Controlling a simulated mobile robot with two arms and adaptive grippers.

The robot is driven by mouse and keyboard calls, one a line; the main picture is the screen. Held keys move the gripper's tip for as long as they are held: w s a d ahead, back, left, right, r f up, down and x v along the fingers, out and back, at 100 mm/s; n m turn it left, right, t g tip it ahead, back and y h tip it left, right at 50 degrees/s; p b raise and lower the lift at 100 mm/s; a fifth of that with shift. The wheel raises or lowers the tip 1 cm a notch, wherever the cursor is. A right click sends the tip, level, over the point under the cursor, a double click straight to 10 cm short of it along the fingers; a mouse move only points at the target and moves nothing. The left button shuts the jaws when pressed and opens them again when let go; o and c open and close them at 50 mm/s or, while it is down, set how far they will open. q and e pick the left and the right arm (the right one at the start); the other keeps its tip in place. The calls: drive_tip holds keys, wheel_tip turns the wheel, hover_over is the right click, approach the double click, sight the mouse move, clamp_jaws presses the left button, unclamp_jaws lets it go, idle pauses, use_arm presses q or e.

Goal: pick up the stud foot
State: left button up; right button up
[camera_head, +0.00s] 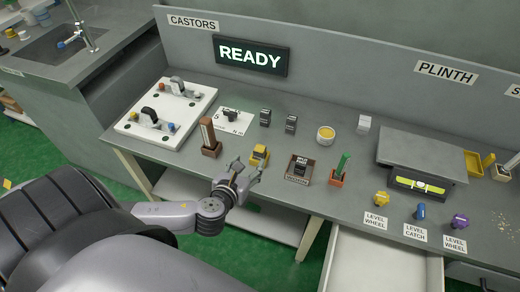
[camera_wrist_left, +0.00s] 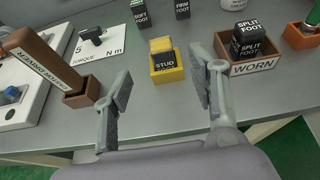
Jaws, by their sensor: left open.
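The stud foot (camera_wrist_left: 161,46), a small block with a yellow top and a black front marked STUD, sits in a small yellow tray (camera_wrist_left: 169,76) near the table's front edge. In the head view the stud foot (camera_head: 260,149) is just beyond my left gripper (camera_head: 247,174). My left gripper is open and empty. In the left wrist view its two fingers (camera_wrist_left: 165,95) stand apart, with the tray between and beyond them. The lower part of the stud foot is hidden by the tray. My right gripper is not in view.
A brown tray marked WORN (camera_wrist_left: 248,66) holds stacked split feet (camera_wrist_left: 250,38) to the right. A wooden-handled driver (camera_wrist_left: 48,62) stands in a holder on the left. Black foot blocks (camera_head: 265,117) stand behind. An open drawer (camera_head: 375,262) is at the front right.

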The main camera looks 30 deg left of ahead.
sight(261, 147)
use_arm(q)
drive_tip(key=x, duration=0.7)
drive_tip(key=shift+s, duration=0.1)
drive_tip(key=shift+w+a+f, duration=0.15)
drive_tip(key=shift+w+f, duration=0.05)
drive_tip(key=shift+w, duration=0.2)
drive_tip(key=x, duration=0.5)
drive_tip(key=shift+r+b, duration=0.1)
drive_tip(key=shift+b, duration=0.3)
drive_tip(key=shift+w, duration=0.1)
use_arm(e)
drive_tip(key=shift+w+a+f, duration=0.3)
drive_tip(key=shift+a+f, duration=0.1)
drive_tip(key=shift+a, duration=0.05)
use_arm(q)
drive_tip(key=shift+c, duration=0.2)
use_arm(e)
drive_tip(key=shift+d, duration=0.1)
use_arm(q)
drive_tip(key=c, duration=0.4)
clamp_jaws()
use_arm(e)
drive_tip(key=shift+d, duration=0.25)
